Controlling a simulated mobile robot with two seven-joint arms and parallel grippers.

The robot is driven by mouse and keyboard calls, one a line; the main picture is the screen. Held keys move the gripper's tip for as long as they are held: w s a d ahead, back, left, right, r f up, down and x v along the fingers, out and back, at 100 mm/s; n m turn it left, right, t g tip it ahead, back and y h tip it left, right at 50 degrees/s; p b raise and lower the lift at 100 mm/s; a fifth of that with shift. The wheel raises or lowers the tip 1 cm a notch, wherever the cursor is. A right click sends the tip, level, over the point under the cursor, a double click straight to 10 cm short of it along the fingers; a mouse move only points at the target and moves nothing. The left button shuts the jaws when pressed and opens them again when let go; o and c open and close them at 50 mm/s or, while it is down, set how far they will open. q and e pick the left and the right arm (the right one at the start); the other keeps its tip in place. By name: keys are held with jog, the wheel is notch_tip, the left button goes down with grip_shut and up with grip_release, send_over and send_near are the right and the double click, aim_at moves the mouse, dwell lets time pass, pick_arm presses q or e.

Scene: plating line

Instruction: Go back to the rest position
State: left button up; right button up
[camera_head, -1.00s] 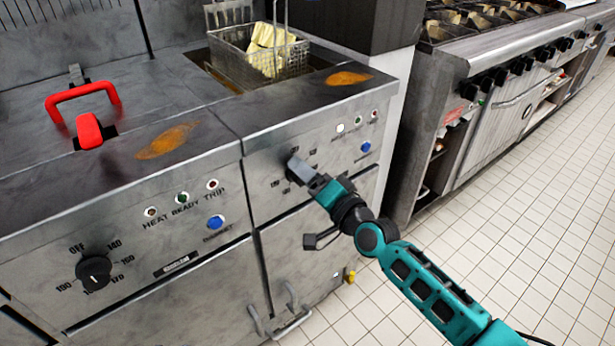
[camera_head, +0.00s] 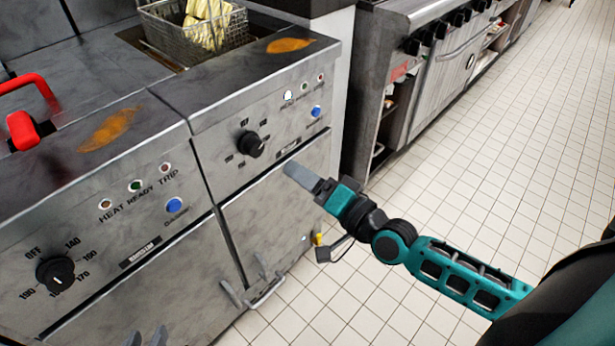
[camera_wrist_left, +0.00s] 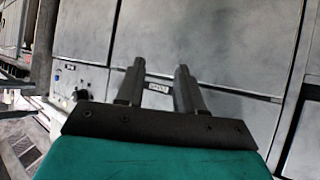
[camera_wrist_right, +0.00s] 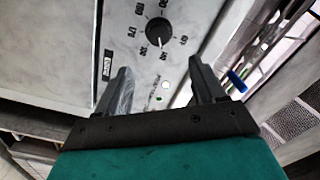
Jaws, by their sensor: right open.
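My right gripper (camera_head: 298,176) is in front of the right fryer's front, just below and right of its black knob (camera_head: 250,144). In the right wrist view its two fingers (camera_wrist_right: 160,88) are spread, with nothing between them. That knob also shows there (camera_wrist_right: 159,32), beyond the fingertips. Only the tips of my left gripper (camera_head: 146,338) show at the bottom left of the head view, before the left fryer's door. In the left wrist view its fingers (camera_wrist_left: 158,75) stand apart and empty, facing grey metal panels.
The left fryer has a black knob (camera_head: 55,274), a blue button (camera_head: 175,205) and a red handle (camera_head: 22,130) on top. A wire basket (camera_head: 180,38) with fries sits in the right fryer. A stove (camera_head: 440,65) stands beyond. The tiled floor (camera_head: 500,160) at right is clear.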

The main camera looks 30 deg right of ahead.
jog(key=shift+s+d, duration=0.1)
jog(key=shift+s, duration=0.1)
pick_arm(q)
jog(key=shift+a, duration=0.1)
notch_tip(320, 180, up, 7)
jog(key=s+a+y+p, duration=0.1)
jog(key=a+p, duration=0.2)
jog(key=p, duration=0.8)
jog(key=shift+s+r+p, duration=0.15)
jog(key=shift+s+p, duration=0.15)
pick_arm(e)
jog(key=s+a+f+n+g+h, duration=0.1)
jog(key=s+f+n+g+h, duration=0.1)
jog(key=s+n, duration=0.3)
jog(key=s+a+f+n+g+h, duration=0.1)
jog(key=s+a+n+g+h, duration=0.1)
jog(key=s+n+g, duration=0.2)
jog(key=s+n, duration=0.1)
jog(key=s, duration=0.2)
jog(key=shift+s+f+n, duration=0.15)
jog(key=shift+f+n, duration=0.15)
jog(key=shift+f, duration=0.05)
pick_arm(q)
jog(key=shift+d, duration=0.15)
